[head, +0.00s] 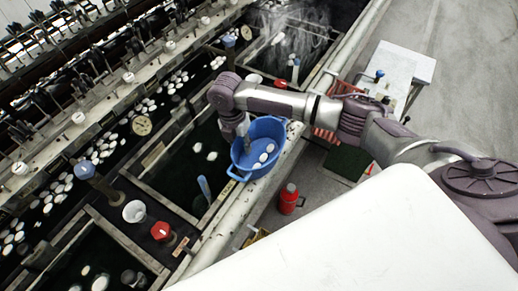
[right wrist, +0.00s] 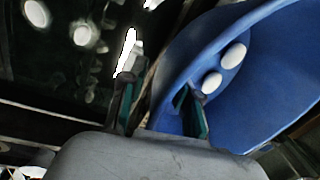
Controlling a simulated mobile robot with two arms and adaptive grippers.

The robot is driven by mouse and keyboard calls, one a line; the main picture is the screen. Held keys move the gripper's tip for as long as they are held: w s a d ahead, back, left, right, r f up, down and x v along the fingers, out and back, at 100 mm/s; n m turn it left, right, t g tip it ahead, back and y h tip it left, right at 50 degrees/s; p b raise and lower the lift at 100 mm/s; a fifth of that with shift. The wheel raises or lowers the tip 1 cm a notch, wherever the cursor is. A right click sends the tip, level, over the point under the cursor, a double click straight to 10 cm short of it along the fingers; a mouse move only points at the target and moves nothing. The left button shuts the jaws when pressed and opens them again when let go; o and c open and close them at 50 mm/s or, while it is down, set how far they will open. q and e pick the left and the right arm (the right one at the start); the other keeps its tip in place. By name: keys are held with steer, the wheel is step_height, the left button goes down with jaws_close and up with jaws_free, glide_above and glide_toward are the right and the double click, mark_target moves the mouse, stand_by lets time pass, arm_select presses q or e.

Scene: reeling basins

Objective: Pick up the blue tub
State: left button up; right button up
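The blue tub (head: 267,128) sits upright on the ledge along the basins in the head view, with a few white cocoons (head: 264,157) inside. It fills the right of the right wrist view (right wrist: 245,105), where two white cocoons (right wrist: 234,55) show. My right gripper (head: 245,146) is at the tub's left side. In the right wrist view, its fingers (right wrist: 158,95) are spread, one outside the tub wall and one inside, with the rim between them. A gap seems to show between fingers and wall. My left gripper is not in view.
Dark water basins with floating cocoons lie left of the tub. A red bottle (head: 288,198) stands below the ledge. A white cup (head: 134,211) and red knob (head: 160,230) are at lower left. A white table (head: 405,65) stands at upper right, near open floor.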

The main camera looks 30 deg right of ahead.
jaws_close()
steer(key=shift+r, duration=0.15)
